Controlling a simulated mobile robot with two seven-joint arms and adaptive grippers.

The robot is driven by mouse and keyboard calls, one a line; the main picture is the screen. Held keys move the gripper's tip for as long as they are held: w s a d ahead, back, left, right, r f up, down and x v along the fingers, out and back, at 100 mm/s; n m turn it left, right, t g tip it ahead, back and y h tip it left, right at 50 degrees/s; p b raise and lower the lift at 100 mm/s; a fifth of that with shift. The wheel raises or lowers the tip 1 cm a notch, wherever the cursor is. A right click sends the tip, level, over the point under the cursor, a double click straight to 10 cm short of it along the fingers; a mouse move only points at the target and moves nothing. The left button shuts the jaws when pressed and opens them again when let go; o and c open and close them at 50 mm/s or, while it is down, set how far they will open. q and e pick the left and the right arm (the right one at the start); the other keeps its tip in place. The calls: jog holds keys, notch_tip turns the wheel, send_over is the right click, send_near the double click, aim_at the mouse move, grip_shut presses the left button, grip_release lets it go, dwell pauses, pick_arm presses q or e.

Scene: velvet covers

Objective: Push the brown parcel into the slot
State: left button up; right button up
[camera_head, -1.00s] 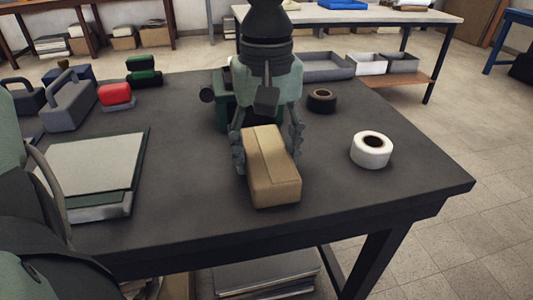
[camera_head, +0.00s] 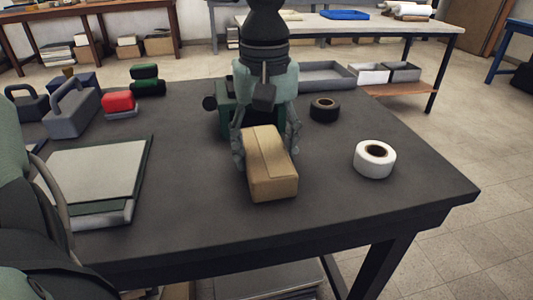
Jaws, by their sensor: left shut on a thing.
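The brown parcel (camera_head: 270,172) is a cardboard box above or on the dark table, right of the picture's middle. My left gripper (camera_head: 266,145) points down at it, with one finger on each side of its far end, shut on it. I cannot tell whether the parcel touches the table top. I cannot make out a slot; the gripper hides part of the table behind it. My right gripper is not in view.
The dark table (camera_head: 200,215) holds a white tape roll (camera_head: 374,160), a black roll (camera_head: 324,110), a flat panel (camera_head: 90,180), a grey toolbox (camera_head: 72,112) and a red block (camera_head: 118,101). A green object (camera_head: 222,120) stands behind the gripper. The front right is clear.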

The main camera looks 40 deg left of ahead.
aim_at(259, 133)
pick_arm(q)
jog(key=shift+w+a, duration=0.1)
jog(key=shift+w+a, duration=1.5)
jog(key=shift+a, duration=0.3)
jog(key=o, duration=1.5)
notch_tip(259, 133, up, 12)
